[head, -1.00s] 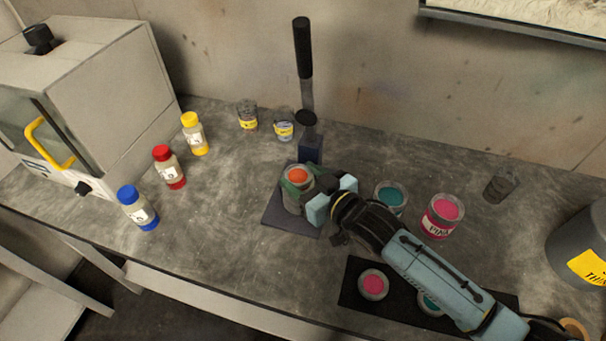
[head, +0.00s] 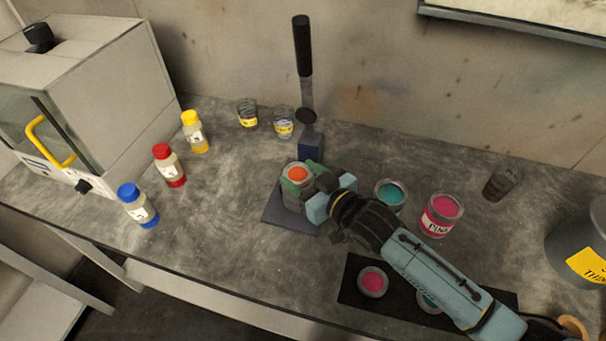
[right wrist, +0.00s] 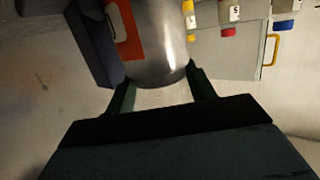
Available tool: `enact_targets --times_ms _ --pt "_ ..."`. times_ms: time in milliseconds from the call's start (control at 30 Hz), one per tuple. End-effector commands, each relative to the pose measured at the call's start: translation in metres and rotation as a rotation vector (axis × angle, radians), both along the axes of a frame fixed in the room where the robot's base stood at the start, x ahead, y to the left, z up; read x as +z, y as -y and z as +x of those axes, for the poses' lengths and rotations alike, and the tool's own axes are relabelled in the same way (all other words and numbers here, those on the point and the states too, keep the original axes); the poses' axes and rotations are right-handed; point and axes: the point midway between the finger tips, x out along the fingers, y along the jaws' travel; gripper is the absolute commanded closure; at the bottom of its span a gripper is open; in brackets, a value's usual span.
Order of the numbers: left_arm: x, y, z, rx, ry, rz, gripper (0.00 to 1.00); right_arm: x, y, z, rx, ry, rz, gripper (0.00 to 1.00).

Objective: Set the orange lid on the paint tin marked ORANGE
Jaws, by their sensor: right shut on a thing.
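A metal paint tin with an orange top (head: 297,174) is at the dark plate (head: 275,215) of the lever press. In the right wrist view the tin (right wrist: 155,60) is a silver cylinder with an orange label patch; its lettering is not readable. My right gripper (head: 299,190) is shut on this tin, with its green fingers at the tin's sides. I cannot tell whether the orange top is a lid or open paint, nor whether the tin touches the plate. No separate orange lid shows. My left gripper is not in view.
A teal tin (head: 390,195) and a pink tin (head: 440,215) stand to the right. A black mat (head: 350,290) holds a pink lid (head: 373,282) and a partly hidden teal one. The press lever (head: 303,50) rises behind. Several bottles stand left; the bench between is clear.

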Motion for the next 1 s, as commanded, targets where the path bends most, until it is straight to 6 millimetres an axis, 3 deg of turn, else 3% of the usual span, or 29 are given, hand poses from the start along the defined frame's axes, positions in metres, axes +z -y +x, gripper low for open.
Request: enact_targets --times_ms 33,167,200,367,767,1000 --pt "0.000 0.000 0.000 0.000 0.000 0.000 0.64 -0.010 0.001 -0.003 -0.002 -0.020 -0.012 0.67" --pt "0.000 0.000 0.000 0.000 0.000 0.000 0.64 -0.011 0.001 -0.003 -0.002 -0.023 -0.015 0.67" --pt "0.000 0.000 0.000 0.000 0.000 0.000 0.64 -0.012 0.001 -0.003 -0.002 -0.023 -0.015 0.42" --pt "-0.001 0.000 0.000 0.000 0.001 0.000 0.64 -0.012 0.001 -0.004 -0.001 -0.025 -0.015 0.21" --pt "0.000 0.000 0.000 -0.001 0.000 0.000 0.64 -0.012 0.007 -0.010 -0.003 -0.027 -0.014 0.20" --pt "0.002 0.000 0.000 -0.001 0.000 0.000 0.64 -0.001 0.034 -0.044 0.000 -0.023 -0.013 0.20"
